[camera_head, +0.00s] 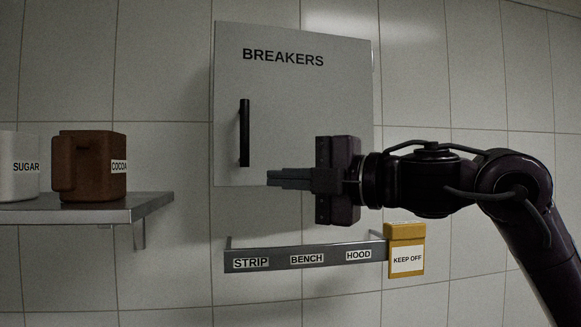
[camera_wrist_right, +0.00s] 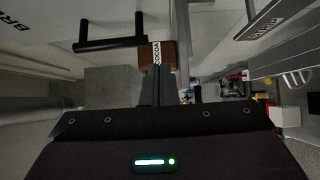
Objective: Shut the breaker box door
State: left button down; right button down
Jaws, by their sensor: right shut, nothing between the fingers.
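The breaker box door (camera_head: 290,95) is a pale grey panel marked BREAKERS on the tiled wall in the head view. It looks closed or nearly closed; I cannot tell whether a small gap is left. Its black bar handle (camera_head: 244,133) is upright near the door's left edge, and it also shows at the upper left of the right wrist view (camera_wrist_right: 110,44). My right gripper (camera_head: 268,179) is shut and empty, pointing left in front of the door's lower part, below and right of the handle. I cannot tell whether it touches the door. My left gripper is not in view.
A rail (camera_head: 306,257) labelled STRIP, BENCH and HOOD is below the box. A yellow KEEP OFF block (camera_head: 405,249) is at its right end. A shelf (camera_head: 85,208) at the left holds a brown COCOA mug (camera_head: 92,166) and a white SUGAR mug (camera_head: 22,182).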

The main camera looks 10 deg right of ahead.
aim_at(240, 178)
jog(key=p+x, duration=0.1)
jog(key=x, duration=0.2)
jog(key=p+x, duration=0.1)
jog(key=x, duration=0.1)
jog(key=w+p+x, duration=0.1)
jog(key=p+x, duration=0.1)
jog(key=x, duration=0.1)
jog(key=shift+w+d, duration=0.1)
jog(key=shift+w, duration=0.1)
jog(key=shift+w+p, duration=0.3)
jog(key=shift+w, duration=0.05)
jog(key=shift+w+d+f+p, duration=0.15)
jog(key=shift+w+d+p, duration=0.15)
jog(key=shift+w+d, duration=0.15)
jog(key=shift+w+a+f, duration=0.1)
jog(key=shift+w+a, duration=0.05)
jog(key=shift+a, duration=0.15)
jog(key=shift+w+a+m+t+h, duration=0.15)
jog(key=shift+w+m+t+h, duration=0.4)
jog(key=shift+w, duration=0.75)
